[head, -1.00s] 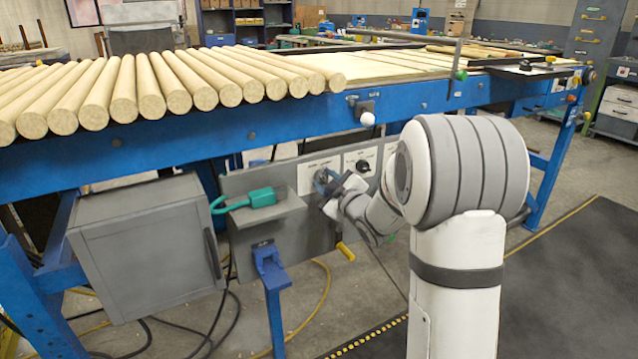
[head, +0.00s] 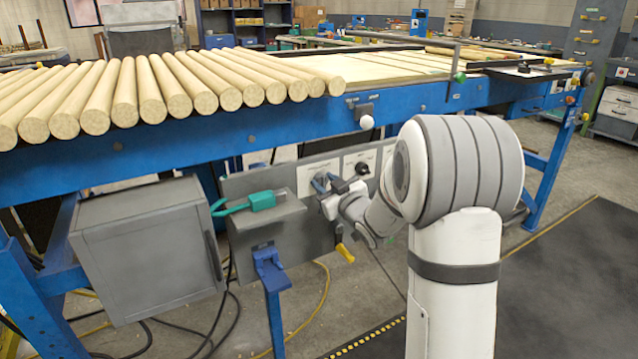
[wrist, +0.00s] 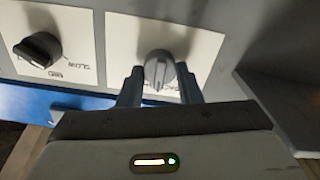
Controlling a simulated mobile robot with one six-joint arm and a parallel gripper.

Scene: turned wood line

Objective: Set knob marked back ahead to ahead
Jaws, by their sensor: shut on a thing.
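The grey knob (wrist: 158,72) sits on a white label plate (wrist: 190,48) in the wrist view. Its raised grip bar stands nearly upright in that picture. My gripper (wrist: 160,80) has one finger on each side of the knob and is shut on it. Lettering beside the knob is partly hidden by a finger and not fully readable. In the head view my gripper (head: 324,184) is at the grey control panel (head: 240,186), in front of the left white label, and the knob is mostly hidden there.
A black knob (wrist: 38,48) on a plate reading SLOW is beside it. A teal tool (head: 262,200) lies on the panel's shelf, left of my gripper. A white ball handle (head: 367,122) hangs above. A grey cabinet (head: 140,250) stands left, and wooden rods (head: 150,92) lie overhead.

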